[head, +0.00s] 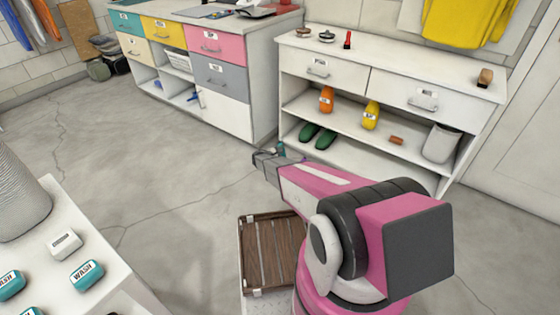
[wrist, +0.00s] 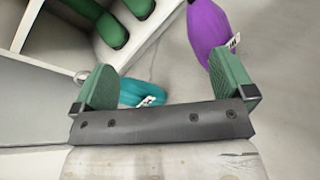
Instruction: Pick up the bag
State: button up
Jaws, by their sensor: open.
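My gripper (head: 278,158) is held out low in front of the white shelf unit, beside its left end. In the wrist view its two green fingers (wrist: 166,82) are wide apart with nothing held between them. A teal, soft-looking item with a white tag (wrist: 142,93) lies beyond the gap, partly hidden by the gripper. A purple, bag-like item with a white tag (wrist: 207,32) lies on the floor beyond the right finger. I cannot tell for certain which is the bag. Both look apart from the fingers.
The shelf unit (head: 425,78) holds green shoes (head: 318,136), an orange item (head: 326,99), a yellow item (head: 371,115) and a grey bin (head: 441,143). A drawer cabinet (head: 235,115) stands left of it. A wooden crate (head: 268,250) is near my base. Open floor lies left.

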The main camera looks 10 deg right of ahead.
jog(key=w+a+f+n+t, duration=0.3)
jog(key=w+a+f+n, duration=0.15)
jog(key=f, duration=0.25)
jog(key=w+a+f+n+t, duration=0.3)
jog(key=w+f+n, duration=0.15)
jog(key=f, duration=0.25)
jog(key=x, duration=1.1)
jog(key=shift+w+r+m, duration=0.3)
jog(key=shift+w+r, duration=0.05)
jog(key=shift+a, duration=0.1)
jog(key=c, duration=1.3)
jog(key=shift+r, duration=0.2)
jog(key=s+a+r, duration=0.2)
jog(key=a+r, duration=0.1)
jog(key=s+a+r, duration=0.1)
jog(key=a+r, duration=0.2)
jog(key=r, duration=0.1)
jog(key=s+a+r, duration=0.2)
jog(key=a+r, duration=0.1)
jog(key=a, duration=0.1)
jog(key=shift+s+r, duration=0.35)
jog(key=shift+s, duration=0.05)
